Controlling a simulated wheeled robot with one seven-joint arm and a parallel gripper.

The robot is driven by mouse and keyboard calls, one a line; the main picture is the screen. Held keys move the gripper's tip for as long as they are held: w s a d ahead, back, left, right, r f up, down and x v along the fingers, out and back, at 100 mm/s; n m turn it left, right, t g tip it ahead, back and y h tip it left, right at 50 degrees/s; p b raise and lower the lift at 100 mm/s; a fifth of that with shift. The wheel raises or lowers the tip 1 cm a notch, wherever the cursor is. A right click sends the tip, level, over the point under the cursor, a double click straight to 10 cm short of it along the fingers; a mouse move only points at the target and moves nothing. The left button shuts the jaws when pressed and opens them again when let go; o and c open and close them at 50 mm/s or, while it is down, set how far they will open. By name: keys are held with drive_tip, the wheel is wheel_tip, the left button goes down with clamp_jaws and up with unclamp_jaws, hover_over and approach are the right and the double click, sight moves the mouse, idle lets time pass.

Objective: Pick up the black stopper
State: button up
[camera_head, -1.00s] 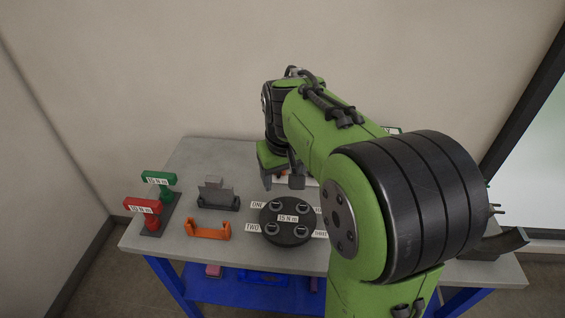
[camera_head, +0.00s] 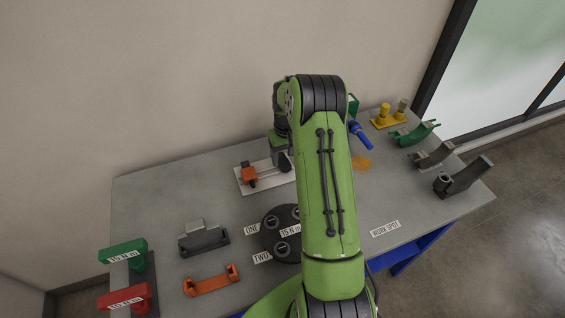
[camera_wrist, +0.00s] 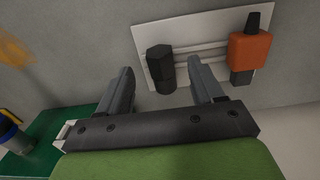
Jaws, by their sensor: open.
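A black faceted stopper (camera_wrist: 160,66) stands on a white plate (camera_wrist: 197,22) in the wrist view. My gripper (camera_wrist: 162,78) is open, with one grey finger to each side of the stopper in the picture. I cannot tell whether the fingers are level with it or still above it, and no contact shows. In the head view the stopper (camera_head: 285,164) is a dark shape at the right of the plate (camera_head: 262,186), just below my gripper (camera_head: 280,146), whose fingers are mostly hidden by my arm.
An orange block (camera_wrist: 249,50) with black ends sits on the same plate, right of the stopper. A green base (camera_wrist: 45,140) with a blue-and-yellow tool is at lower left. In the head view, a round black holder (camera_head: 270,232) stands nearer, partly behind my arm.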

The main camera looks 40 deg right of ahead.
sight(286, 163)
wheel_tip(286, 163, down, 5)
drive_tip(key=shift+r, duration=0.15)
drive_tip(key=c, duration=1.1)
